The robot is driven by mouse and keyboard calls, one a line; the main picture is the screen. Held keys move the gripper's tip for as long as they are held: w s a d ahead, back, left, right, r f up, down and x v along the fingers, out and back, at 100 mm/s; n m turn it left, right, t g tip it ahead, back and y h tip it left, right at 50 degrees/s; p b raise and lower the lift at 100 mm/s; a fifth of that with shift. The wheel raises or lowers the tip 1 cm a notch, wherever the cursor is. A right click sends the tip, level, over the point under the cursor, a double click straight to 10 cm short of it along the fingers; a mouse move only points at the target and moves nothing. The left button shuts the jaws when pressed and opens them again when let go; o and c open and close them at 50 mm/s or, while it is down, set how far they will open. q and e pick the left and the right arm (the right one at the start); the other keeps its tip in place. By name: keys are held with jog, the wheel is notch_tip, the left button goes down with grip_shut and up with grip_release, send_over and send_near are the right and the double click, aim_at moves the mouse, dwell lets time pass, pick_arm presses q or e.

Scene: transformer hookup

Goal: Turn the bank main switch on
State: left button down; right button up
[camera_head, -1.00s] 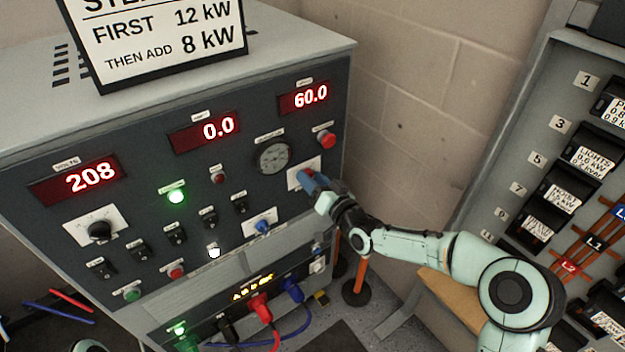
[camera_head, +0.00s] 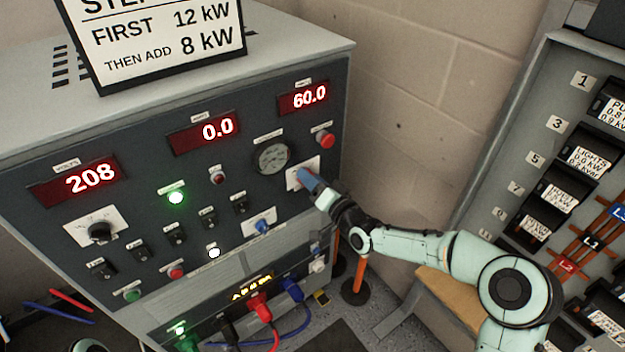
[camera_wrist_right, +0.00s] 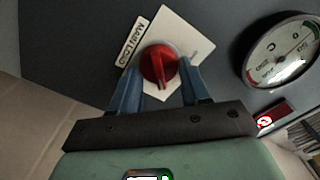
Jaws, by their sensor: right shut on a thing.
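A red rotary knob (camera_wrist_right: 158,66) sits on a white square plate (camera_wrist_right: 190,28) beside a label that reads MAIN LOAD. The plate also shows on the right of the dark panel in the head view (camera_head: 297,171), where the knob is mostly hidden by my gripper. My right gripper (camera_head: 308,181) has its blue fingers on either side of the knob and is shut on it. In the wrist view the knob's raised grip runs roughly up and down between the fingers. My left gripper is not in view.
A breaker panel (camera_head: 530,110) stands at the right. An orange post (camera_head: 360,272) is below my arm.

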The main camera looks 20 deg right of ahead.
jog(key=o, duration=1)
jog(key=p+v, duration=0.1)
jog(key=v, duration=1.2)
jog(key=shift+s, duration=0.25)
jog(key=s+a+f+m+g+h+p, duration=0.1)
jog(key=s+f+g+p, duration=0.25)
jog(key=f, duration=0.65)
jog(key=s+a+f+m+g+h+p, duration=0.1)
jog(key=s+a+f+g+p, duration=0.2)
jog(key=f, duration=0.7)
jog(key=s+a+f+n+g+p, duration=0.1)
jog(key=s+f+g, duration=0.4)
jog(key=s, duration=0.7)
jog(key=s+a+f+n+g+p, duration=0.2)
jog(key=s+f+g, duration=0.4)
jog(key=s, duration=0.7)
jog(key=shift+a+f+h, duration=0.3)
jog(key=shift+a+f, duration=0.3)
